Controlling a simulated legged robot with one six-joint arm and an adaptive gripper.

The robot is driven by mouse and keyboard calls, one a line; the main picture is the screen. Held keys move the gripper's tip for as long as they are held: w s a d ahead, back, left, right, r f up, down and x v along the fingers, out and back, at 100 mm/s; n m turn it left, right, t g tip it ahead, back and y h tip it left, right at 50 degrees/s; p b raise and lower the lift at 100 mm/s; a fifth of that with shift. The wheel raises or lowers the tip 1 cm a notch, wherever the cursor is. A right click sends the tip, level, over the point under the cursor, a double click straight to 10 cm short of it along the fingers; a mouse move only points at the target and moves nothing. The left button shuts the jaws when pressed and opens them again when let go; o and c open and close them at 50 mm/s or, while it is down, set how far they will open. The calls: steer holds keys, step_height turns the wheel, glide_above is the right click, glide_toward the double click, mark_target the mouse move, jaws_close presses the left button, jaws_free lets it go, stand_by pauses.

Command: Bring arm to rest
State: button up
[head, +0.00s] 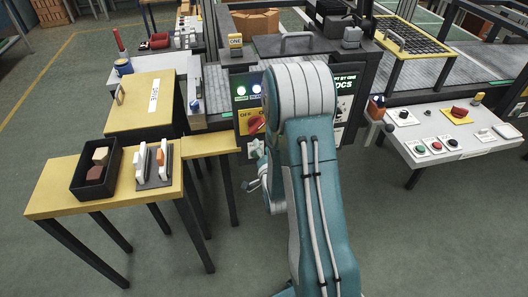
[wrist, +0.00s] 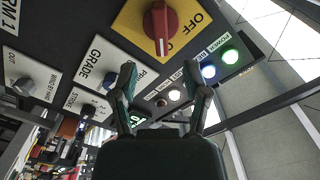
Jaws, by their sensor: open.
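My gripper (wrist: 166,78) is open in the wrist view, with its two dark fingers apart and nothing held between them. It faces a dark control panel (wrist: 140,55). A red rotary switch (wrist: 160,27) on a yellow OFF plate is beyond the fingers at the top. In the head view my teal arm, with its grey-banded joint, reaches forward in front of the same panel (head: 246,107) and hides part of it. The fingers are not clear in that view, and I cannot tell whether they touch the panel.
A yellow table (head: 50,195) at left bears a black bin (head: 96,182) and a small rack (head: 154,178). A yellow-topped box (head: 148,103) stands behind it. A white button console (head: 440,133) stands at right. Open floor lies in front.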

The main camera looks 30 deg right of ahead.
steer(key=shift+v, duration=1.15)
steer(key=s+a+r+n+g+y, duration=0.25)
steer(key=a+r+n+g, duration=0.45)
steer(key=r, duration=0.5)
steer(key=s+a+r+n+g+y, duration=0.1)
steer(key=s+a+r+n+g, duration=0.1)
steer(key=s, duration=0.8)
steer(key=s+a+r+n+g+y, duration=0.1)
steer(key=s+a+r, duration=0.4)
steer(key=s, duration=0.6)
steer(key=shift+n+g, duration=0.9)
steer(key=shift+n, duration=0.3)
steer(key=shift+r+y, duration=0.1)
steer(key=shift+y, duration=0.15)
